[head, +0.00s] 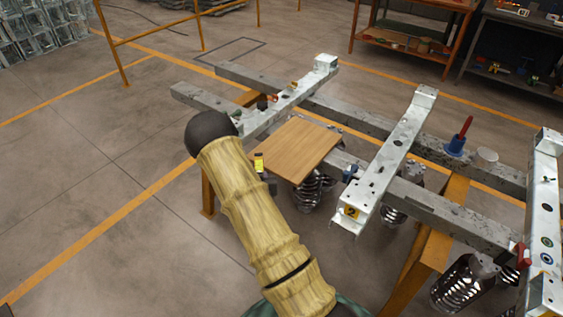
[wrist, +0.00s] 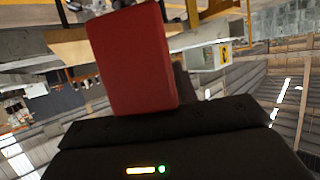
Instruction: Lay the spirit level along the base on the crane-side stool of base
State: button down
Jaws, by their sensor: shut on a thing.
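In the wrist view the dark body of my gripper (wrist: 160,130) fills the bottom, and its fingertips do not show clearly. A red, flat-faced bar (wrist: 132,58) stands out from it, close to the camera. My gripper is shut on this bar; it may be the spirit level, but no vial or marking shows. In the head view my arm hides the gripper and the bar. A pale steel base marked 2 (head: 385,160) lies across two grey rails. Its yellow label also shows in the wrist view (wrist: 224,55). I cannot tell which stool is the crane-side one.
A wooden board (head: 300,148) lies between the second base and a farther pale base (head: 285,100). A blue-based, red-handled tool (head: 459,140) stands on the far rail.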

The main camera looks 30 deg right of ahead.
jog(key=s+a+f+n+y+b, duration=0.1)
jog(key=a+f+n+y, duration=0.1)
jog(key=a, duration=0.6)
jog(key=s+a+f+n+t+y+b, duration=0.1)
jog(key=a+f+n+y, duration=0.2)
jog(key=a+f, duration=0.3)
jog(key=shift+a+f+t+y+b, duration=0.2)
jog(key=shift+a+t+y+b, duration=0.15)
jog(key=shift+a, duration=0.65)
